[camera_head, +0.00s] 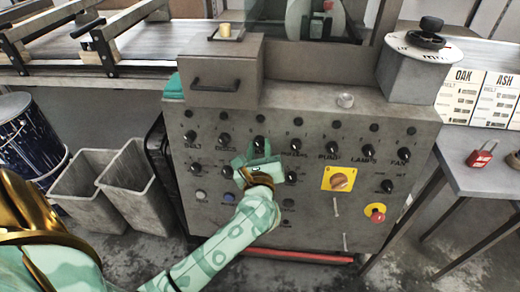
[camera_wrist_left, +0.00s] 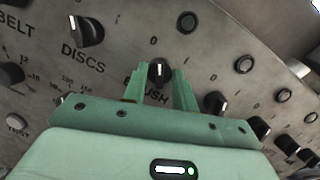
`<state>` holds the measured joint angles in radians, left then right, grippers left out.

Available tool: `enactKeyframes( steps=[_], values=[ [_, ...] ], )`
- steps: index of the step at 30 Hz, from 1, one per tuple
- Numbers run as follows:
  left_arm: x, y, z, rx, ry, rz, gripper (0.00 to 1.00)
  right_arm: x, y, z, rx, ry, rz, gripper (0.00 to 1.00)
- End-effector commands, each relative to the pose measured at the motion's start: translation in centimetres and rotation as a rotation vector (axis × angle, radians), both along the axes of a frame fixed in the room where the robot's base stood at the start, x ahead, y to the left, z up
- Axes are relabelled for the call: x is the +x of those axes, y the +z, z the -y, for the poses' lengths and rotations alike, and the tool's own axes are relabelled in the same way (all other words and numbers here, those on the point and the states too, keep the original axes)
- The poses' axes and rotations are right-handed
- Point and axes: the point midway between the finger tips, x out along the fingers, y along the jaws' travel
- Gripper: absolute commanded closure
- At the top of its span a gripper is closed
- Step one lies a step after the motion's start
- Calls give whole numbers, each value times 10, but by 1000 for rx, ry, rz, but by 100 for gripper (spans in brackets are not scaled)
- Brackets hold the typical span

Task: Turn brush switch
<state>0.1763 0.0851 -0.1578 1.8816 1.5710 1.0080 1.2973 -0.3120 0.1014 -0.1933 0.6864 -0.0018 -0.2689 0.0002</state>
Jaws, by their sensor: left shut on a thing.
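The brush switch is a small black knob (camera_head: 259,142) with a white pointer mark, in the upper knob row of the grey control panel (camera_head: 365,215). In the left wrist view the knob (camera_wrist_left: 160,71) sits between my fingertips, its mark pointing roughly straight up. The label below it is partly hidden by a finger, with "USH" readable. My left gripper (camera_head: 259,153) is at the panel face, its pale green fingers (camera_wrist_left: 160,83) shut on the brush switch, one on each side. My right gripper is not in view.
The discs knob (camera_wrist_left: 87,31) is left of the brush switch, and another knob (camera_wrist_left: 215,102) is close on the right. A yellow-backed rotary switch (camera_head: 341,180) and red stop button (camera_head: 377,215) are lower right. A metal box (camera_head: 222,72) protrudes above.

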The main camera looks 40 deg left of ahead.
Motion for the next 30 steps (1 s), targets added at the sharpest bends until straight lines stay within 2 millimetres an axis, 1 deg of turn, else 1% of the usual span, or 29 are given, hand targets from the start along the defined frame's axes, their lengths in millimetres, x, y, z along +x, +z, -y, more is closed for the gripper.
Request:
enactKeyframes(
  steps=[15, 16, 17, 18, 26, 30],
  values=[
    [0, -1, 0, -17, 3, 8, 95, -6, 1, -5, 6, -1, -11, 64],
    [0, -1, 0, -17, 3, 8, 64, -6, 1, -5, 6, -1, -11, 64],
    [0, -1, 0, -17, 3, 8, 56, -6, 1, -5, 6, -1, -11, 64],
    [0, -1, 0, -17, 3, 8, 51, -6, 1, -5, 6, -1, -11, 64],
    [0, 0, 0, -15, 4, 8, 51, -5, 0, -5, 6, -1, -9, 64],
    [-9, 0, 8, -16, 2, 7, 51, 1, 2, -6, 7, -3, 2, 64]
  ],
)
